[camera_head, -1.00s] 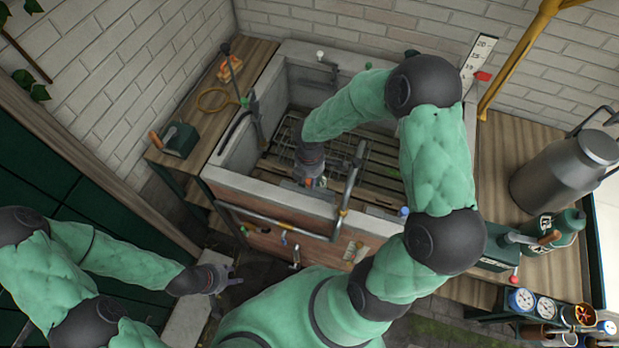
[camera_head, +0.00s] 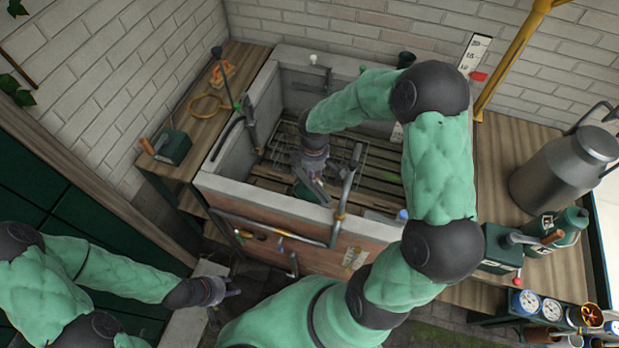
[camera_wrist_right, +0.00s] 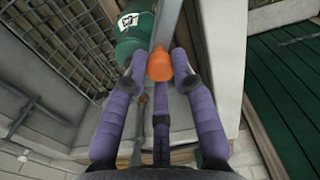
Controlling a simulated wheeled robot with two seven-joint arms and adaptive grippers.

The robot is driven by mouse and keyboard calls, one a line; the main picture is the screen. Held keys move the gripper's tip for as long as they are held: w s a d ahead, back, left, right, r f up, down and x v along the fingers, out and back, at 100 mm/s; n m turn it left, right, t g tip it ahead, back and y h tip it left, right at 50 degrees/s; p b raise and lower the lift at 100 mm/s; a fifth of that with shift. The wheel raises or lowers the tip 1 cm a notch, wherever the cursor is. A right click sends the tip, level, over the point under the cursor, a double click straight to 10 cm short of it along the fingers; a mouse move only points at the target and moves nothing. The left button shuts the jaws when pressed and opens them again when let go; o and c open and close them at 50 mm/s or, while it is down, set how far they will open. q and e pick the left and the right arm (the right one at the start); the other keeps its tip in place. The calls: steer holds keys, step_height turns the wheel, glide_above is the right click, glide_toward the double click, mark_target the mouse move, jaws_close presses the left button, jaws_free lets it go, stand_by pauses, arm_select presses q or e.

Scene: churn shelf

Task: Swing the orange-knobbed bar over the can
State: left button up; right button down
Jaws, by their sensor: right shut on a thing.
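My right gripper (camera_head: 312,180) reaches down into the trough. In the right wrist view its purple fingers (camera_wrist_right: 156,80) close around the orange knob (camera_wrist_right: 160,66), at the near end of a pale metal bar (camera_wrist_right: 168,22). The knob is hidden by the gripper in the head view. The green can (camera_wrist_right: 135,38) with a white label lies just beyond and left of the knob in the wrist view. In the head view only a bit of green (camera_head: 303,190) shows beside the gripper. My left gripper (camera_head: 212,291) hangs apart from everything; its finger gap is too small to judge.
The concrete trough (camera_head: 265,200) has a wire rack and slats inside. A metal pipe (camera_head: 346,190) rises at its front wall, close right of my right gripper. A milk churn (camera_head: 565,168) and green canisters (camera_head: 558,230) stand on the right bench.

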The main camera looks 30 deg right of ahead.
steer(key=shift+d+m+b, duration=0.45)
steer(key=shift+d+m, duration=0.45)
steer(key=shift+m, duration=0.4)
steer(key=c, duration=1)
jaws_free()
step_height(320, 180, up, 12)
